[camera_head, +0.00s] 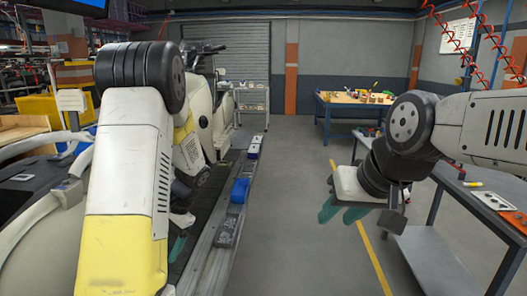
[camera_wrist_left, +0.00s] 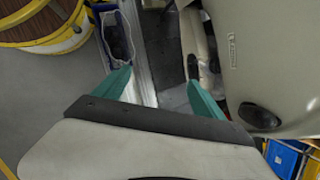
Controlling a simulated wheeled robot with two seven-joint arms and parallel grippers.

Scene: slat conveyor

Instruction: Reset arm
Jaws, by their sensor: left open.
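My left gripper shows in the left wrist view (camera_wrist_left: 160,95), its two teal fingers spread apart with nothing between them. In the head view only a teal finger (camera_head: 178,246) shows, low beside the conveyor, and my left arm hides most of the gripper. My right gripper (camera_head: 342,212) hangs at the right of the head view, in front of the grey bench. Its teal fingers overlap from this angle, so its opening is unclear. I see nothing held in it.
A cream scooter (camera_head: 222,125) stands on the conveyor at the left. Blue bins (camera_head: 239,191) sit along the conveyor's edge. A grey bench (camera_head: 432,262) stands at right with small items on it. A blue-framed table (camera_head: 347,102) is farther back. The middle floor is clear.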

